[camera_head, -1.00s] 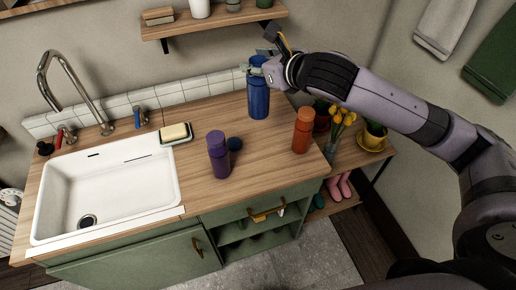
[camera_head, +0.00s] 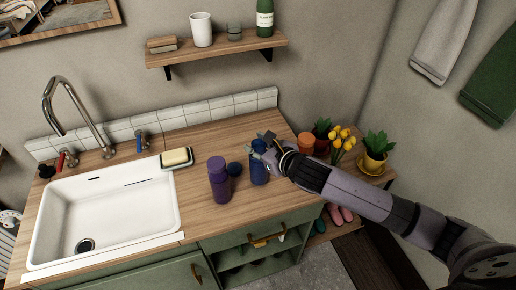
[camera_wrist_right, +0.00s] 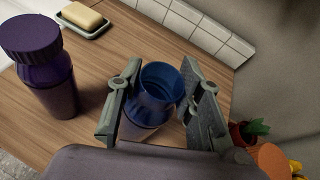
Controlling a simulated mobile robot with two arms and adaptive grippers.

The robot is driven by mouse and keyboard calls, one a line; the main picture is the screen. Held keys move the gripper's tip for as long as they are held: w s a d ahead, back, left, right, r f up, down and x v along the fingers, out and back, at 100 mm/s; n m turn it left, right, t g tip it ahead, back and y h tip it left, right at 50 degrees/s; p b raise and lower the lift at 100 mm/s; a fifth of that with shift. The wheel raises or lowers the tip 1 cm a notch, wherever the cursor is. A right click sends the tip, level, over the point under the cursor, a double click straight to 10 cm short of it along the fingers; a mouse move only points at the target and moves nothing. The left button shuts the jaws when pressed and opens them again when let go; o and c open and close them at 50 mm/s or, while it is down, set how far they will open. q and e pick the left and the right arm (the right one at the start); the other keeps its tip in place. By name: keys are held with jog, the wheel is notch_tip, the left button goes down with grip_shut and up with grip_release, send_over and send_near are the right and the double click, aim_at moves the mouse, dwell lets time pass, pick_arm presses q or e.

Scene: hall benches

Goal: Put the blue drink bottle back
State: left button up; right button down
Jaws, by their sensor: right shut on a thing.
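The blue drink bottle (camera_head: 259,172) is upright at the right part of the wooden counter, between the purple bottle (camera_head: 219,182) and the orange bottle (camera_head: 306,142). My right gripper (camera_head: 264,147) is shut on its upper part. In the right wrist view the blue bottle (camera_wrist_right: 160,88) is between the two fingers (camera_wrist_right: 155,100), its mouth open and without a cap. I cannot tell whether its base touches the counter. A dark blue round piece, perhaps its cap (camera_head: 235,169), lies beside the purple bottle. My left gripper is not in view.
The white sink (camera_head: 105,215) and a soap dish (camera_head: 177,160) are to the left. A wall shelf (camera_head: 215,50) with a cup and a green bottle hangs behind. Potted plants and yellow tulips (camera_head: 340,138) stand right of the counter. The counter's back middle is clear.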

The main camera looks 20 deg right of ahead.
jog(key=shift+f, duration=0.7)
jog(key=c, duration=1.1)
grip_release()
jog(key=shift+b+v, duration=0.95)
jog(key=shift+v, duration=5.1)
jog(key=shift+f, duration=0.1)
